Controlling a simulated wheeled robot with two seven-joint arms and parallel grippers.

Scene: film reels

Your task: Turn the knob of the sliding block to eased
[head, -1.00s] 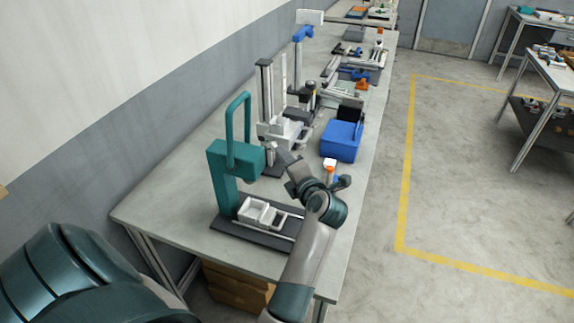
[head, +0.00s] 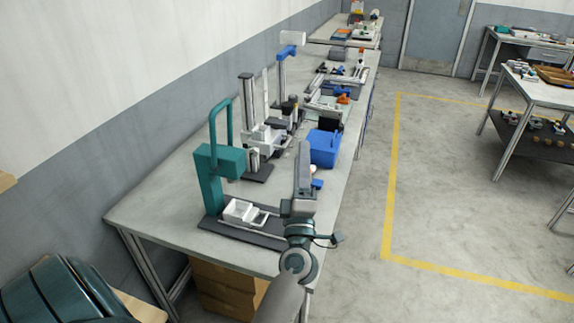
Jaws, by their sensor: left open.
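A grey upright rail stand (head: 247,105) stands on the table against the wall side, with a pale block (head: 266,135) beside it that may be the sliding block. Its knob and any setting marks are too small to tell. My left gripper (head: 303,150) is open, seen from behind, over the right part of the table. It points away from me, to the right of the stand and apart from it. Its fingers are hard to make out. My right gripper is not in view.
A teal press-like frame (head: 208,185) with a white tray (head: 240,211) on a dark base stands at the near end of the table (head: 150,205). A blue bin (head: 323,148) stands just beyond my left gripper. The floor right of the table is clear.

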